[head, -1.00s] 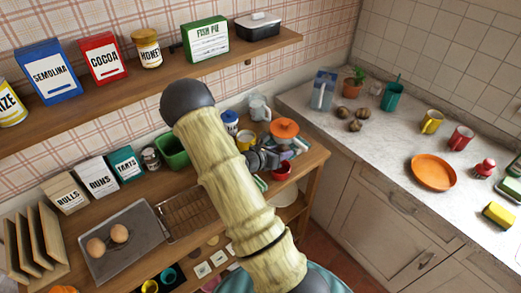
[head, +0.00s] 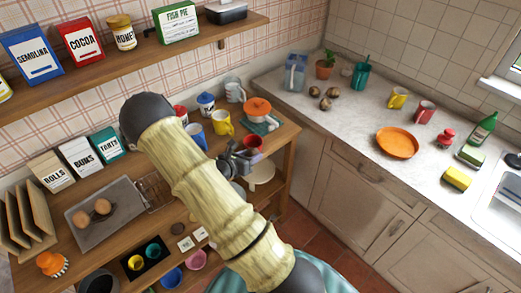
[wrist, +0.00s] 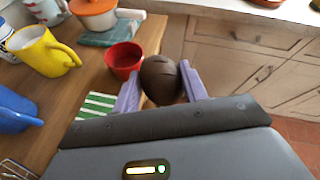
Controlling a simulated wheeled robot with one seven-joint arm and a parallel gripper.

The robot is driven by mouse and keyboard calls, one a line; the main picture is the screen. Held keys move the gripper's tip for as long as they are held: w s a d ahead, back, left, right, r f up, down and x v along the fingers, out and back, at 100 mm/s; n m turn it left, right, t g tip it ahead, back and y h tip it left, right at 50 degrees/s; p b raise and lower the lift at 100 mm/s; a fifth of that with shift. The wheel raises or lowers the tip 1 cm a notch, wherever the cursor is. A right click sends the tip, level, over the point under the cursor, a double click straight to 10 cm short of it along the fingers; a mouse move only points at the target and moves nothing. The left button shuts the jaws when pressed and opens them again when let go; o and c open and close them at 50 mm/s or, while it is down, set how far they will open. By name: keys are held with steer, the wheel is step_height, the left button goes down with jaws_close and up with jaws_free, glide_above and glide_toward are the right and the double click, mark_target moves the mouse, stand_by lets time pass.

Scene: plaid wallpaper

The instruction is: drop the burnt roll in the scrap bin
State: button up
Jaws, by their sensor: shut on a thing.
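The burnt roll (wrist: 160,79) is dark brown and round, with scored lines on top. In the wrist view my gripper (wrist: 158,84) is shut on it, one lilac finger on each side. In the head view my gripper (head: 246,160) is above the right end of the wooden worktop, by the red cup; the roll cannot be made out there. A dark round container (head: 98,283) shows at the bottom left edge of the head view; I cannot tell whether it is the scrap bin.
The red cup (wrist: 123,60) stands just left of the roll in the wrist view. A yellow mug (wrist: 42,52) and an orange-lidded pot (head: 257,108) are near. Floor (head: 310,225) lies beyond the worktop's right edge.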

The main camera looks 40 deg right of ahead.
steer(key=s+a+f+n+t+y, duration=0.1)
steer(key=a+f+n+t, duration=0.1)
steer(key=a, duration=0.8)
steer(key=s+a+f+n+t+y, duration=0.1)
steer(key=a+f, duration=0.3)
steer(key=a, duration=0.7)
steer(key=shift+s+a+f+n+t, duration=0.2)
steer(key=shift+s+a+n+t, duration=0.1)
steer(key=shift+n+t, duration=0.5)
steer(key=shift+d, duration=0.1)
